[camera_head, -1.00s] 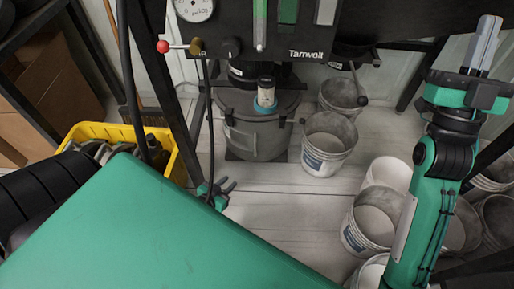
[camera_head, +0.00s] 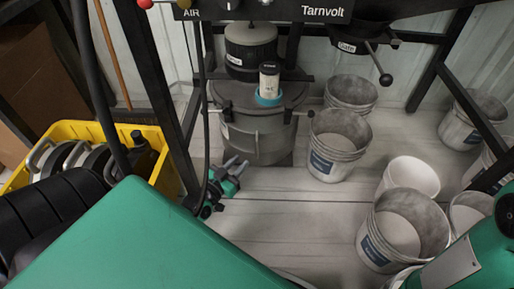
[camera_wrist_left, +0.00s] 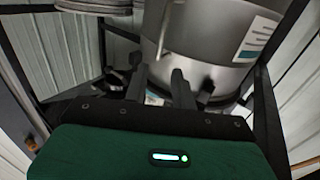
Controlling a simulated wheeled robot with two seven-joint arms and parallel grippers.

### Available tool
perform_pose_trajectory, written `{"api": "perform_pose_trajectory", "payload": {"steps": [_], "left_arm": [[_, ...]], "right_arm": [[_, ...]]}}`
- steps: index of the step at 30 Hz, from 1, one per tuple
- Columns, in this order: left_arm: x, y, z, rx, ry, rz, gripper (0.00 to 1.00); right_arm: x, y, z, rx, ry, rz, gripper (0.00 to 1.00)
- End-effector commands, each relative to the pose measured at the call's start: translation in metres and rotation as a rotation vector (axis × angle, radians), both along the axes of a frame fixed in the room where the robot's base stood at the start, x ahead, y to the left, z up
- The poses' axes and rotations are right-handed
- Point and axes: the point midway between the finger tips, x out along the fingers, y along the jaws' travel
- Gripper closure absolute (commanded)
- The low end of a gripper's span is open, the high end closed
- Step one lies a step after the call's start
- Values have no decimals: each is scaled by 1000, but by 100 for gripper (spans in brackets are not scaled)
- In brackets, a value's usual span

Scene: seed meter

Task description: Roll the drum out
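A grey metal drum (camera_head: 257,132) stands upright on the floor under the machine, with a black cylindrical part (camera_head: 250,48) above it. A small light cylinder with a blue ring (camera_head: 269,85) is at its top. My left gripper (camera_head: 236,167) is low, just in front of the drum's lower left side. In the left wrist view its two fingers (camera_wrist_left: 158,85) are spread apart with nothing between them, pointing at the drum wall (camera_wrist_left: 205,40). I cannot tell whether a fingertip touches it. My right gripper is out of view; only part of my right arm shows at lower right.
A white-grey bucket (camera_head: 334,145) stands right of the drum, another (camera_head: 352,92) behind it. Several buckets crowd the right, including one (camera_head: 403,228) in front. A yellow bin (camera_head: 165,170) is at left. Black frame legs flank the drum. Floor in front is clear.

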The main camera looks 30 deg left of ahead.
Motion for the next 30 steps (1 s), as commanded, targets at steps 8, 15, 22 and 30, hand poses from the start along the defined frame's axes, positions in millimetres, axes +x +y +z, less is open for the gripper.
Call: {"api": "perform_pose_trajectory", "payload": {"steps": [8, 15, 22, 30], "left_arm": [[54, -2, -4, -2, -4, 1, 74], [89, -4, -3, -3, -2, 1, 74], [104, -4, -2, -1, 1, 1, 74], [106, -4, -1, -1, 1, 0, 74]], "right_arm": [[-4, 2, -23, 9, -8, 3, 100], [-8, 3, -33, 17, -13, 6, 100], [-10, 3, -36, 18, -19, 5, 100], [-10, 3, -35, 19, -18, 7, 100]]}}
